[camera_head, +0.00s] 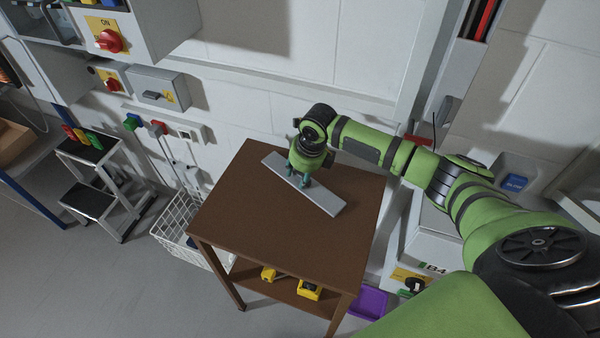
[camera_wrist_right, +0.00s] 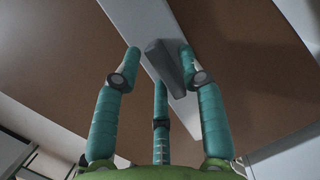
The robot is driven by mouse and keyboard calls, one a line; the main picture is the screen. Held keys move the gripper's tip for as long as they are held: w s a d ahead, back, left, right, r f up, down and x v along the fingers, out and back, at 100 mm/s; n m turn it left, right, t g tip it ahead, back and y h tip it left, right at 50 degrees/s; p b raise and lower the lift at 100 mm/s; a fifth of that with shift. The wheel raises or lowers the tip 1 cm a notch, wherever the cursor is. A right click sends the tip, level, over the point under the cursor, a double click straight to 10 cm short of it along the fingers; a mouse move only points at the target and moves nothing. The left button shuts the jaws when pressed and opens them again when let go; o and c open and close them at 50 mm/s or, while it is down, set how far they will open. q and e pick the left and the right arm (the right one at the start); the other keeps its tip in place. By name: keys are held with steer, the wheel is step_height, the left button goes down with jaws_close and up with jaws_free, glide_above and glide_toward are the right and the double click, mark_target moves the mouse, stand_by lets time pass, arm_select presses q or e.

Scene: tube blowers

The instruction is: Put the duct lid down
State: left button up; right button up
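The duct lid (camera_head: 323,198) is a long flat light-grey plate. It appears to lie flat, slanting across the brown table top. My right gripper (camera_head: 300,182) points down over the middle of the lid. In the right wrist view, the lid (camera_wrist_right: 203,22) runs under the fingers, and its raised grey handle (camera_wrist_right: 165,66) stands between them. The fingers of the right gripper (camera_wrist_right: 160,60) are spread, with gaps visible beside the handle, so it looks open. My left gripper is in neither view.
The brown table (camera_head: 245,225) has bare top around the lid, with yellow items (camera_head: 309,290) on its lower shelf. A white wire basket (camera_head: 180,225) and a step stool (camera_head: 88,180) stand to the left. The wall is close behind. A purple bin (camera_head: 370,302) sits at right.

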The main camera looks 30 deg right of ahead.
steer(key=v, duration=1.2)
steer(key=shift+b, duration=0.4)
